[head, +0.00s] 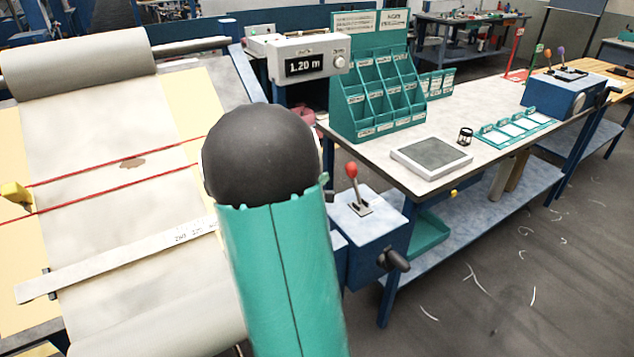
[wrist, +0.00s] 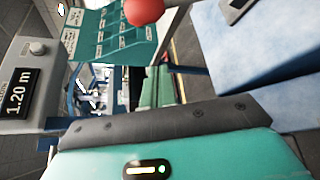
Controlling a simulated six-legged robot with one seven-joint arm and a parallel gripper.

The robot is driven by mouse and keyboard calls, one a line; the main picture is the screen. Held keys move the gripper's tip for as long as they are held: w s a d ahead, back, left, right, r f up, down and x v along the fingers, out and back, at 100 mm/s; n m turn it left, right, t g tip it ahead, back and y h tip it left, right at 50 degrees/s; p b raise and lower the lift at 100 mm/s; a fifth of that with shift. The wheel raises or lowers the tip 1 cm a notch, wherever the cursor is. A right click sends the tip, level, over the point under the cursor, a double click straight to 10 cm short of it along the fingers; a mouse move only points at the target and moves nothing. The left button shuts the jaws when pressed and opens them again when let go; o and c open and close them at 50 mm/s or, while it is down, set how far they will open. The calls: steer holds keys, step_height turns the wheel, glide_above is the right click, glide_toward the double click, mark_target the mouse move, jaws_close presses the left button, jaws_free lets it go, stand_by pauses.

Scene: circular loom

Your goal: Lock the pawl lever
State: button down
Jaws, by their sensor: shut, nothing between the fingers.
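A lever with a red knob (head: 351,170) stands on a pale-topped blue box (head: 378,228), just right of my arm in the head view. It looks nearly upright, leaning slightly left. No label marks it as the pawl lever. Its red knob (wrist: 145,11) also shows at the top edge of the wrist view, with most of the lever out of frame. My gripper (wrist: 165,122) shows along the bottom of the wrist view as a teal housing with a dark strip. It is shut and empty, apart from the knob. In the head view my arm hides it.
Fabric with red cords (head: 120,170) and a ruler bar (head: 120,260) lies at left. A display box (head: 305,62) reads 1.20 m. A dark handle (head: 396,260) sticks out of the lever box. A bench (head: 400,170) carries a teal rack (head: 375,100). Open floor lies at right.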

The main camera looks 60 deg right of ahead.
mark_target(354, 183)
steer(key=shift+s+d+r, duration=0.2)
steer(key=shift+s+d, duration=0.65)
steer(key=shift+d, duration=0.05)
steer(key=shift+s+d+r, duration=0.2)
steer(key=shift+s+d, duration=0.65)
steer(key=shift+d, duration=0.05)
steer(key=shift+r, duration=0.1)
